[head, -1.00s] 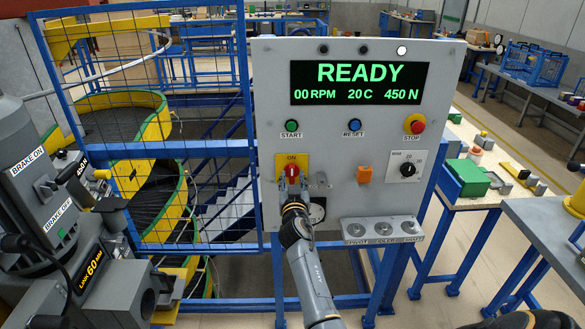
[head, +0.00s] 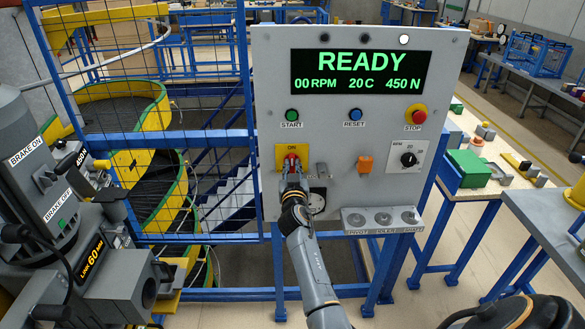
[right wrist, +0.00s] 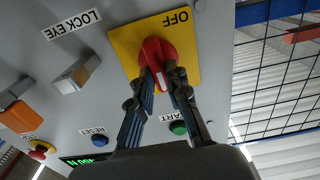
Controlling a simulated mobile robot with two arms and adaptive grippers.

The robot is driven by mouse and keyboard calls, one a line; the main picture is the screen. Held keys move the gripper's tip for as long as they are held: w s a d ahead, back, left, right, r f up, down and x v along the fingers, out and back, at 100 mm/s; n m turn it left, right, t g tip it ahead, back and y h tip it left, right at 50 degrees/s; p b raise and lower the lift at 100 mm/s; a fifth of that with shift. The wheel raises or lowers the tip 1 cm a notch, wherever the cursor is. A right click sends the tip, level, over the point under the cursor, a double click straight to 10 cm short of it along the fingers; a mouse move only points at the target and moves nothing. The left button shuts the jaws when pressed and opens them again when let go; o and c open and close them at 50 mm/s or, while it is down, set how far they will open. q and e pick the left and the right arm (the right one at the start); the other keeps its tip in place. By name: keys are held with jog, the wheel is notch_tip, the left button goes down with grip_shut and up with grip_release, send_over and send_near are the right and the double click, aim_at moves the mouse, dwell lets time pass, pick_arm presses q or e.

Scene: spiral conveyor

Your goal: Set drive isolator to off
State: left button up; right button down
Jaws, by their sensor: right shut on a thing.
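The drive isolator is a red knob (head: 291,160) on a yellow plate (head: 280,154) on the left side of the grey control panel. ON is printed above the knob in the head view. The right wrist view shows the red knob (right wrist: 157,52) close up, upside down, with OFF on the yellow plate (right wrist: 190,45) at the panel-bottom side. The knob's grip looks roughly upright, toward the ON side. My right gripper (head: 292,168) is shut on the knob, a finger on each side; its fingers (right wrist: 163,82) partly cover it. My left gripper is not in view.
The panel display (head: 361,71) reads READY, 00 RPM. Start (head: 292,115), reset (head: 355,114) and stop (head: 416,114) buttons sit above. A metal lock eye (right wrist: 76,74) and an orange switch (head: 366,164) are beside the isolator. A mesh fence (head: 160,80) stands left.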

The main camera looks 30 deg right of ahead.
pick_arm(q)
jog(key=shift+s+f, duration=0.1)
pick_arm(e)
jog(key=n+b, duration=0.1)
jog(key=n, duration=0.3)
jog(key=shift+w+a, duration=0.1)
jog(key=n+b, duration=0.1)
jog(key=n, duration=0.4)
jog(key=shift+n, duration=0.3)
jog(key=n, duration=0.3)
jog(key=shift+w+a+f+n, duration=0.1)
jog(key=shift+n, duration=0.2)
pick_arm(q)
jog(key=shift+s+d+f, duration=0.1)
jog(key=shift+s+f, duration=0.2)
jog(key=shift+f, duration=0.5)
pick_arm(e)
jog(key=shift+n, duration=2.2)
jog(key=c, duration=1.4)
grip_release()
jog(key=shift+o, duration=0.5)
jog(key=shift+w+f, duration=0.1)
jog(key=shift+f, duration=0.1)
